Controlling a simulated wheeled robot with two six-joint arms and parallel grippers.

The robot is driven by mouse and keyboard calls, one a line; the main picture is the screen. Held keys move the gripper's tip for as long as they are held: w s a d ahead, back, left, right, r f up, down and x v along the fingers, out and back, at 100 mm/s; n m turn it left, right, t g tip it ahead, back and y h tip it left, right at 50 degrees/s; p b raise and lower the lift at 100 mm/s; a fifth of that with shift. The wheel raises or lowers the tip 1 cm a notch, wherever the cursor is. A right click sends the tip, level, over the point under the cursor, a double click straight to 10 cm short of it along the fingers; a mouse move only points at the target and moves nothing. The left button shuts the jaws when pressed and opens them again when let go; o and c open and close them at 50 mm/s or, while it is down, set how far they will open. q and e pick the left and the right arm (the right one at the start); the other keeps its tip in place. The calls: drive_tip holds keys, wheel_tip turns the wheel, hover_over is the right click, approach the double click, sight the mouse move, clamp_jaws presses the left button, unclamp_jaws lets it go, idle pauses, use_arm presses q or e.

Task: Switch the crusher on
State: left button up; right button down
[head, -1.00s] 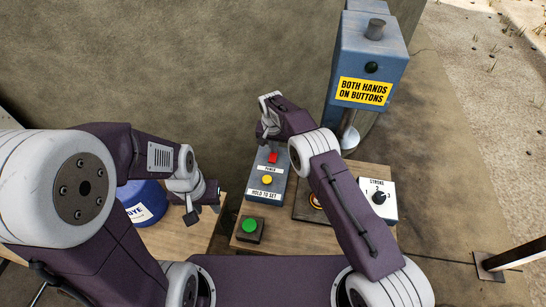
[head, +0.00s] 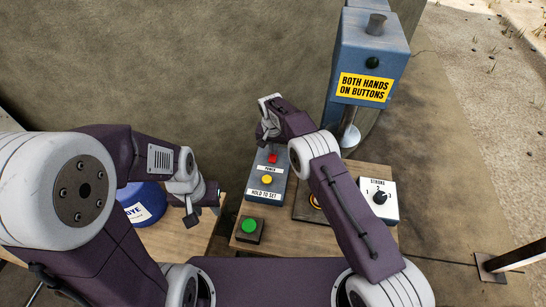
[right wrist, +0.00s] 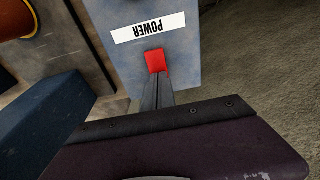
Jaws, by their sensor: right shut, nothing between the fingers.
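The crusher (head: 368,60) is a blue-grey machine with a yellow sign reading BOTH HANDS ON BUTTONS and a dark round lamp (head: 372,62). My right gripper (head: 265,141) is shut and empty at the box's far end. In the right wrist view its fingertips (right wrist: 157,80) are at the edge of the red switch (right wrist: 156,61), apparently touching it. My left gripper (head: 198,208) hangs at the left; its finger gap is unclear.
A green button (head: 249,226) sits at the bench front. A STROKE dial box (head: 378,201) is at the right, and an orange-ringed part is half hidden by my right arm. A blue DYE tub (head: 140,203) stands at the left. A wall rises behind.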

drive_tip(key=shift+r+p, duration=2.15)
drive_tip(key=shift+r, duration=1.25)
drive_tip(key=shift+f, duration=0.1)
